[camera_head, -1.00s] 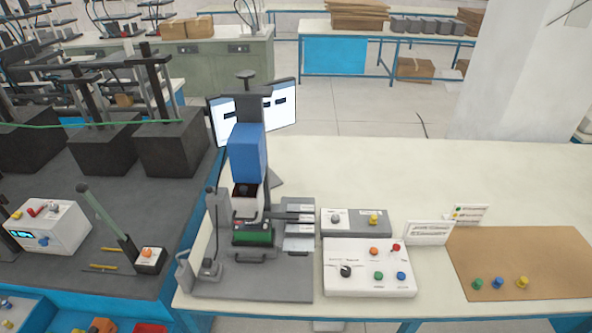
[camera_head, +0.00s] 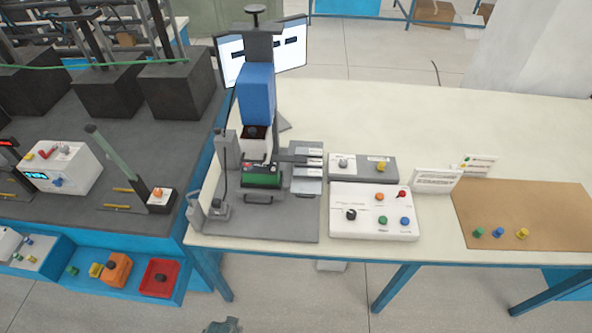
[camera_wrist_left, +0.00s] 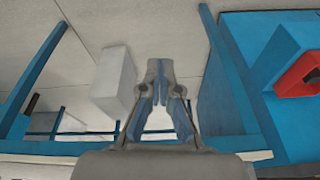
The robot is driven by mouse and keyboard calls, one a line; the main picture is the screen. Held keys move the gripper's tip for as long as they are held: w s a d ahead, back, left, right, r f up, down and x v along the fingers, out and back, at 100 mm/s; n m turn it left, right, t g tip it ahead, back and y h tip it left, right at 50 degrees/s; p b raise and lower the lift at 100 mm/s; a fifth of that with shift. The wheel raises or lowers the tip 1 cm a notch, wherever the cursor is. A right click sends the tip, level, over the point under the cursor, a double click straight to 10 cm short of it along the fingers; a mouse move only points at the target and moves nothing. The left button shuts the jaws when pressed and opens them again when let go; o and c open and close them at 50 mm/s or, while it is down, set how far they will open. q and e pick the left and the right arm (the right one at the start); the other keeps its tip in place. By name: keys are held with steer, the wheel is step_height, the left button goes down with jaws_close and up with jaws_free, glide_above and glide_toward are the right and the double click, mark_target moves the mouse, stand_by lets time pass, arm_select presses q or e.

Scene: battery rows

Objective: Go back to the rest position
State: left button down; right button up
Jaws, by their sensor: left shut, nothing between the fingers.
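My left gripper (camera_wrist_left: 160,75) is shut and empty in the left wrist view, its fingertips together over the pale floor. A small grey piece, seemingly of this gripper (camera_head: 222,326), shows at the bottom edge of the head view, below and in front of the tables. It touches nothing that I can see. My right gripper is in neither view.
A white table (camera_head: 420,120) carries a press with a blue block (camera_head: 256,92), a button box (camera_head: 373,212) and a brown mat (camera_head: 530,215). At left stand a dark bench and blue bins with a red tray (camera_head: 160,279). Blue table legs (camera_head: 393,289) stand below.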

arm_select(q)
steer(key=s+f+g, duration=0.1)
steer(key=s+f, duration=0.2)
steer(key=f, duration=0.6)
steer(key=s+f, duration=0.3)
steer(key=f, duration=0.7)
steer(key=s+a+f, duration=0.1)
steer(key=s+f, duration=0.4)
steer(key=s, duration=0.2)
steer(key=s+a+f+g, duration=0.1)
steer(key=s+a+f, duration=0.1)
steer(key=s+f, duration=0.3)
steer(key=s, duration=0.3)
steer(key=shift+a+f, duration=0.25)
steer(key=shift+f, duration=0.1)
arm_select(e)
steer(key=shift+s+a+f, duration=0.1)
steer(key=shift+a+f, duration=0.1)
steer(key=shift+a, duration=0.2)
arm_select(q)
steer(key=shift+d, duration=0.1)
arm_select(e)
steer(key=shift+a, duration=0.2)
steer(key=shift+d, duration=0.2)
